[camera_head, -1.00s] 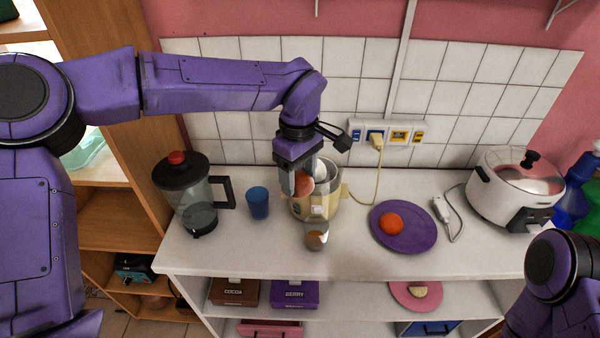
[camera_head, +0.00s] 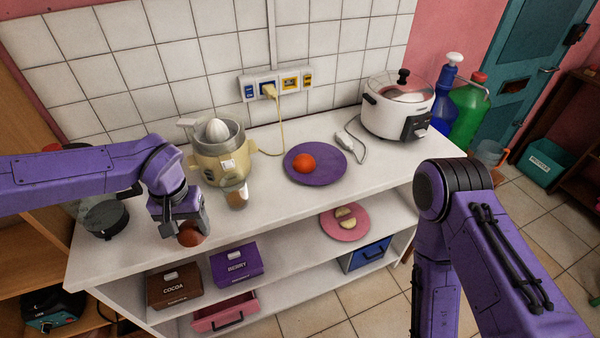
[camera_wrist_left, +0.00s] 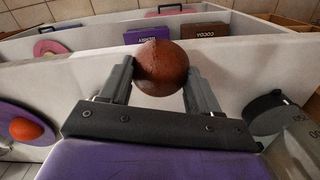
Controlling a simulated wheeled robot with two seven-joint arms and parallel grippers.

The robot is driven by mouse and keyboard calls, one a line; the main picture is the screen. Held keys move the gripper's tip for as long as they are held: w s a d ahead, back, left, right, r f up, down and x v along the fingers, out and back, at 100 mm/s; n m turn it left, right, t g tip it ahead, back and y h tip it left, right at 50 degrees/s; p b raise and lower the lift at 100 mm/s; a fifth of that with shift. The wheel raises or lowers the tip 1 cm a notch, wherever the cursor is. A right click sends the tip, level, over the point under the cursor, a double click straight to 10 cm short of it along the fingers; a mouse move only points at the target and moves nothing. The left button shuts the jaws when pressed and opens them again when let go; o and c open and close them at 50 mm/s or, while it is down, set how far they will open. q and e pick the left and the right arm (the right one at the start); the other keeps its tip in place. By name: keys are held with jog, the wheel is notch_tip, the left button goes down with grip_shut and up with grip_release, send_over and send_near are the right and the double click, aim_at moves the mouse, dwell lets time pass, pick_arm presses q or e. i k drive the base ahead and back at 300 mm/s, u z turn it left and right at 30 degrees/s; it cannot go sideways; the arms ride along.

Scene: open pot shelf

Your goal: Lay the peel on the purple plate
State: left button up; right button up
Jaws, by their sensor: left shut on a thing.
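The purple plate (camera_head: 333,173) lies on the white counter, right of the juicer, with an orange-red fruit (camera_head: 303,163) on it. The plate also shows at the left edge of the left wrist view (camera_wrist_left: 12,117). My left gripper (camera_head: 187,226) is shut on the peel (camera_head: 190,236), a rounded reddish-brown piece. In the left wrist view the peel (camera_wrist_left: 161,66) sits between the two fingers, its domed side showing. The gripper is near the counter's front edge, left of and apart from the plate. My right arm shows at the right, but its gripper is out of view.
The cream juicer (camera_head: 222,165) stands between my left gripper and the plate, with a small glass (camera_head: 237,195) in front. A white cooker (camera_head: 398,105) stands right of the plate. A lower shelf holds boxes and a pink plate (camera_head: 345,233).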

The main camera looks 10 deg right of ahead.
aim_at(324, 159)
jog(key=k, duration=0.25)
jog(key=z, duration=3.25)
jog(key=k, duration=1.05)
jog(key=u, duration=1.55)
jog(key=i, duration=1.05)
